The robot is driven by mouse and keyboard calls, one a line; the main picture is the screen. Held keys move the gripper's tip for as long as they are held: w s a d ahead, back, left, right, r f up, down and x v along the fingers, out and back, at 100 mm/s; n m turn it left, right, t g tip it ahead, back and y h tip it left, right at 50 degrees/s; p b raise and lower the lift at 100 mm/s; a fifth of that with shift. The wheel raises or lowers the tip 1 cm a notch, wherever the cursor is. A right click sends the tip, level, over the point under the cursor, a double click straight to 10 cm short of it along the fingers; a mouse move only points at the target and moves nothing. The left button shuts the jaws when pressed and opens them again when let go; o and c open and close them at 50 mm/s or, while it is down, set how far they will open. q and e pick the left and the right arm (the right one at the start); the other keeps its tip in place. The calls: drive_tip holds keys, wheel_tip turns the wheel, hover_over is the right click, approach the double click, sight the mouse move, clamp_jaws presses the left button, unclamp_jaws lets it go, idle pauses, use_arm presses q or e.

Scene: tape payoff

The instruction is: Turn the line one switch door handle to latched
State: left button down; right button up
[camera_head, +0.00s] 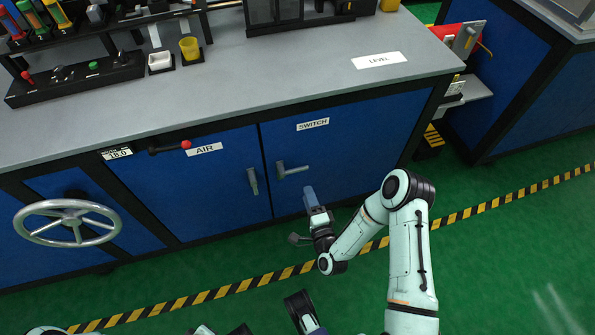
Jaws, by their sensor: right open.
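The SWITCH door (345,150) is a blue cabinet door with a white SWITCH label (313,124). Its grey lever handle (292,170) has its pivot near the door's left edge, and its arm points right, close to horizontal. My right gripper (302,215) is open and empty, below and slightly right of the handle, apart from it. One blue-grey finger points up toward the door; the other is at lower left. Parts of my own body show at the bottom edge; I cannot make out the left gripper's jaws there.
The AIR door (200,185) to the left has its own grey handle (253,181), close beside the switch handle. A handwheel (67,223) is at far left. The grey worktop (270,85) overhangs the doors. Green floor with a striped line (225,289) lies in front.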

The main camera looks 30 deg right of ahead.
sight(299, 171)
drive_tip(key=b+x, duration=0.2)
drive_tip(key=x, duration=0.8)
drive_tip(key=shift+d, duration=0.1)
use_arm(q)
drive_tip(key=s+f+g, duration=0.1)
drive_tip(key=s+f, duration=0.3)
drive_tip(key=shift+s+a+f+g, duration=0.3)
drive_tip(key=shift+a+g, duration=0.1)
use_arm(e)
drive_tip(key=shift+w+d, duration=0.15)
drive_tip(key=shift+w, duration=0.5)
clamp_jaws()
